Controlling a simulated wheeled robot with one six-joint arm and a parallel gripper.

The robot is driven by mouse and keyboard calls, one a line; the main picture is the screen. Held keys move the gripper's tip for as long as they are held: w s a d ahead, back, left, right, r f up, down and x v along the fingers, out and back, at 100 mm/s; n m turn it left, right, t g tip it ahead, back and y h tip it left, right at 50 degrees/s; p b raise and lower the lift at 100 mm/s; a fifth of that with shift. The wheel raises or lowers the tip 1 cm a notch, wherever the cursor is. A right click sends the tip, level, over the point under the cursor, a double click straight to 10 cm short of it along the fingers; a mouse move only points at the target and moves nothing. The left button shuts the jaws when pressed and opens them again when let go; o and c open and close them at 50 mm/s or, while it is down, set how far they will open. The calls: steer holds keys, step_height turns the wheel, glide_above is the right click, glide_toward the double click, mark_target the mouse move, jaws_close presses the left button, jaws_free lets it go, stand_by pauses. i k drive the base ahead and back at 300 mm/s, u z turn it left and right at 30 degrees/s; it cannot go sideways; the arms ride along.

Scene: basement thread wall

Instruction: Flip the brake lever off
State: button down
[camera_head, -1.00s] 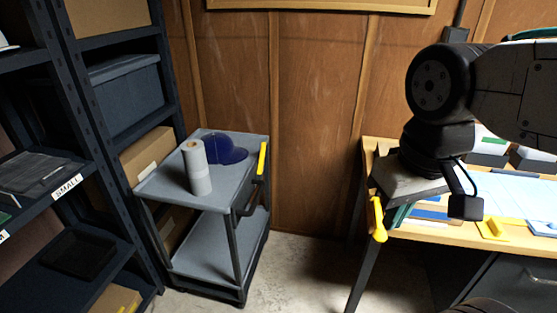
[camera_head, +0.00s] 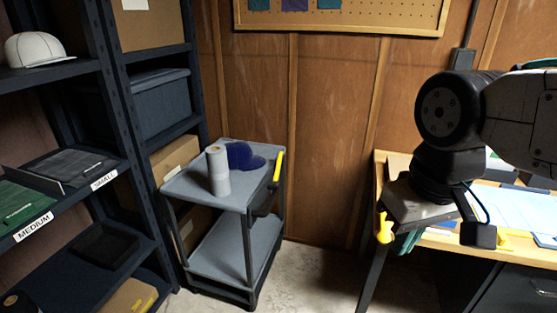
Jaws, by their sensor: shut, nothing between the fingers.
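The brake lever appears to be the yellow bar (camera_head: 278,167) on the right side of the grey utility cart (camera_head: 205,266). It stands nearly upright, leaning slightly, above a dark fitting on the cart's frame. My gripper (camera_head: 385,229) has yellow fingertips and hangs at the left end of the workbench, well to the right of the lever and not touching it. The fingers look shut and empty. My arm hides part of the bench behind it.
A grey-white roll (camera_head: 218,172) and a dark blue cap (camera_head: 244,155) stand on the cart's top. Dark shelving (camera_head: 125,110) borders the cart at left. The wooden workbench (camera_head: 440,240) is at right. Open concrete floor (camera_head: 318,270) lies between cart and bench.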

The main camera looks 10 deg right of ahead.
mark_target(275, 182)
steer(key=u, duration=0.7)
steer(key=i, duration=1.25)
steer(key=z, duration=0.65)
